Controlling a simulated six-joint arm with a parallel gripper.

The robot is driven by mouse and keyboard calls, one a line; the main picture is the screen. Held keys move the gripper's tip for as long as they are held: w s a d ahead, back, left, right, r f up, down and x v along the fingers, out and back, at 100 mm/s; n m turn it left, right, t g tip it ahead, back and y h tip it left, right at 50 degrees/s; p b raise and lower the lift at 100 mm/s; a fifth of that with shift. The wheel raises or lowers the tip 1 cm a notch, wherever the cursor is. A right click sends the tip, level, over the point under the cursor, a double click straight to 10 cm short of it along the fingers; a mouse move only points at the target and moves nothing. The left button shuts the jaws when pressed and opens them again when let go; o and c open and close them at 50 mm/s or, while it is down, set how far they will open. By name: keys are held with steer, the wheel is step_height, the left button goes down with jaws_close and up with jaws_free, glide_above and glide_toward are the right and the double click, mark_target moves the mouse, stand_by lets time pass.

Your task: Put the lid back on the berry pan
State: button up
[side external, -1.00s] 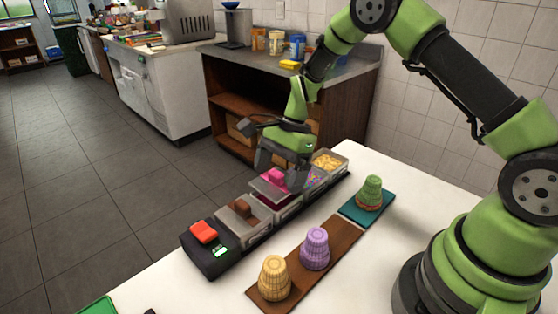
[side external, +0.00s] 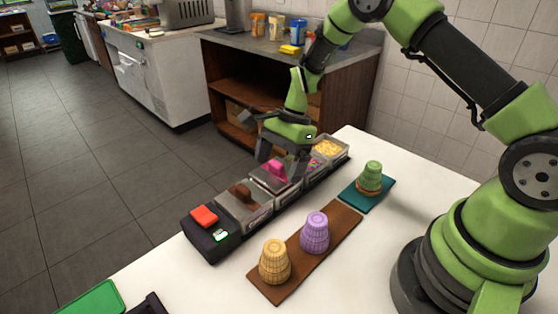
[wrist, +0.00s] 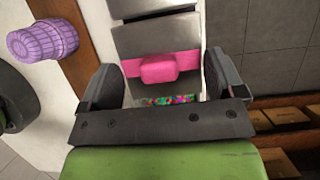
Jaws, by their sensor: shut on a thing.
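The berry pan's lid (side external: 262,182) is grey with a pink handle (side external: 277,172). It lies over the berry pan (side external: 268,204), in the middle of the row of pans, and appears to cover it. Whether it is fully seated I cannot tell. My gripper (side external: 281,167) points down over the lid, shut on it, with a finger at each side of the handle. In the wrist view the pink handle (wrist: 158,69) with its pink band sits between the fingers of my gripper (wrist: 163,82). The berries inside are hidden.
A brown-handled lidded pan (side external: 241,205) and a dark box with a red top (side external: 205,215) stand nearer. Sprinkles (wrist: 170,100) and a yellow-topping pan (side external: 329,150) lie on the other side. Purple (side external: 315,232), tan (side external: 274,262) and green (side external: 371,176) cone stacks stand on boards.

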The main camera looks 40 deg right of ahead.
steer(key=shift+f, duration=0.45)
stand_by(1.1)
steer(key=o, duration=0.7)
steer(key=shift+c, duration=0.2)
steer(key=shift+r, duration=0.1)
steer(key=shift+r, duration=3.45)
jaws_close()
steer(key=shift+f, duration=0.2)
